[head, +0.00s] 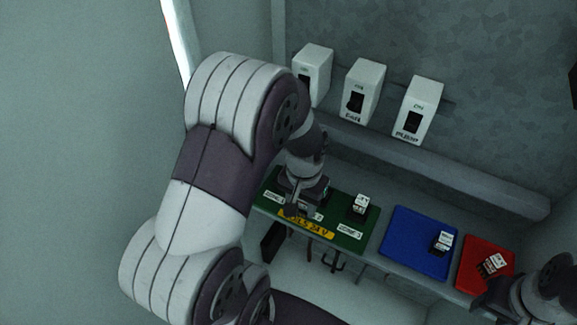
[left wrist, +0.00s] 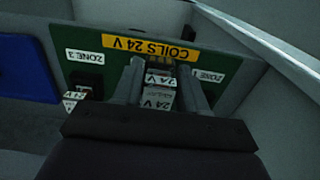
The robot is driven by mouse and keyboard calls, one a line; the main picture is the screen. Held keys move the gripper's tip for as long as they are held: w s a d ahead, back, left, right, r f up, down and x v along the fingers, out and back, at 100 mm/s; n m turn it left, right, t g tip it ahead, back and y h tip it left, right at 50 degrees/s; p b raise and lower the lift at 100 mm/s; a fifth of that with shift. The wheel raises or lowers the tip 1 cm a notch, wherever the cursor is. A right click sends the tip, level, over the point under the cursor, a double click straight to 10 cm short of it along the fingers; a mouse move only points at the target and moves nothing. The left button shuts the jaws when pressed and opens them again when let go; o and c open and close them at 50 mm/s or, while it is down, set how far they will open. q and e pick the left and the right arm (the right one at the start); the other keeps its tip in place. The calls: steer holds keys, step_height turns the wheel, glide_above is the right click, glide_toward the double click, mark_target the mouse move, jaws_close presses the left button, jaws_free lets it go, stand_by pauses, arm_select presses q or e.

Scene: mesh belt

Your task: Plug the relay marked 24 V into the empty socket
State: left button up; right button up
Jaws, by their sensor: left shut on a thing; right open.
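My left gripper (head: 299,208) is over the left half of the green board (head: 329,218). In the left wrist view its fingers (left wrist: 162,68) are shut on a white relay (left wrist: 158,98) marked 24 V. The held relay is at the middle of the board, between the ZONE 3 and ZONE 1 labels. The socket beneath it is hidden, and I cannot tell whether its pins are in. Another white-topped relay (head: 361,203) stands on the board at ZONE 3. My right gripper (head: 487,300) is at the lower right, open, partly in view.
A blue tray (head: 405,252) holds one relay (head: 443,242). A red tray (head: 470,282) holds another relay (head: 493,264), close to my right gripper. Several white switch boxes (head: 416,110) stand on the wall behind. A yellow COILS 24 V label (head: 306,227) lies along the board's front.

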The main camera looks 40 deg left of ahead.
arm_select(q)
steer(key=w+a, duration=0.1)
steer(key=a, duration=0.1)
steer(key=w+a+p, duration=0.1)
steer(key=w+a, duration=0.1)
steer(key=a, duration=0.1)
steer(key=shift+a+r+p, duration=0.3)
steer(key=shift+r+p, duration=0.05)
steer(key=shift+p, duration=0.05)
steer(key=w+a, duration=0.2)
steer(key=w+a+p, duration=0.1)
steer(key=w+a, duration=0.1)
steer(key=shift+a+f, duration=0.1)
steer(key=shift+f, duration=0.3)
steer(key=shift+s+f+p, duration=0.4)
steer(key=shift+f+p, duration=0.3)
steer(key=shift+p, duration=0.05)
steer(key=shift+w+a+f, duration=0.1)
steer(key=shift+w+f, duration=0.05)
steer(key=shift+f, duration=0.4)
steer(key=shift+w+a+f, duration=0.1)
steer(key=shift+f, duration=0.4)
steer(key=shift+w+f, duration=0.1)
steer(key=shift+w, duration=0.05)
steer(key=o, duration=0.8)
steer(key=shift+o, duration=1.3)
